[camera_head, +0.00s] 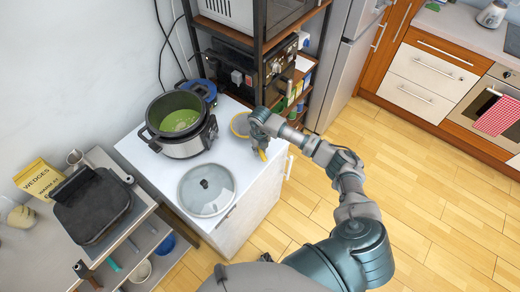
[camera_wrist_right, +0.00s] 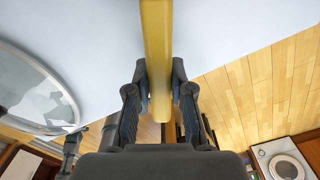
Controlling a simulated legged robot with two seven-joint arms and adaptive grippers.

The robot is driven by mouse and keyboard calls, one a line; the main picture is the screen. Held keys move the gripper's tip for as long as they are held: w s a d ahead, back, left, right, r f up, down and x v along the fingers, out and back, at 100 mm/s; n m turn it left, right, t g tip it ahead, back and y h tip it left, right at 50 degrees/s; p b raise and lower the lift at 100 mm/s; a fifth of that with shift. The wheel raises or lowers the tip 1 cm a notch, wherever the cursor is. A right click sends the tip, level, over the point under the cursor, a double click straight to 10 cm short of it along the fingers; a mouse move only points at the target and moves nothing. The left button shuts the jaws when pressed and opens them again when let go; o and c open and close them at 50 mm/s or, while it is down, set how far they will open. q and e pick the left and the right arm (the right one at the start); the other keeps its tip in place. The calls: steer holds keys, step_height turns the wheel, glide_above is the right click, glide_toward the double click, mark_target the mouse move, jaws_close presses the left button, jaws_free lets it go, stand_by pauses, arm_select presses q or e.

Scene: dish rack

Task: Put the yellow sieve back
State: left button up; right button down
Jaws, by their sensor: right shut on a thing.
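The yellow sieve (camera_head: 240,124) is at the right side of the white counter top (camera_head: 160,160), partly hidden behind my right gripper (camera_head: 262,128). Its yellow handle (camera_wrist_right: 157,50) runs up the middle of the right wrist view. My right gripper (camera_wrist_right: 158,95) is shut on this handle, a finger on each side. I cannot tell whether the sieve touches the counter. My left gripper is not in view.
A pot (camera_head: 182,125) with green contents stands left of the sieve. A glass lid (camera_head: 206,188) lies in front; it also shows in the right wrist view (camera_wrist_right: 30,95). A shelf with appliances (camera_head: 255,75) stands behind. A black grill (camera_head: 92,205) is at the left.

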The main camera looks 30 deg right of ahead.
steer(key=shift+a, duration=0.15)
steer(key=shift+f, duration=0.1)
steer(key=c, duration=0.9)
jaws_free()
steer(key=shift+c, duration=0.2)
steer(key=shift+c, duration=0.3)
steer(key=c, duration=0.3)
steer(key=shift+c, duration=0.2)
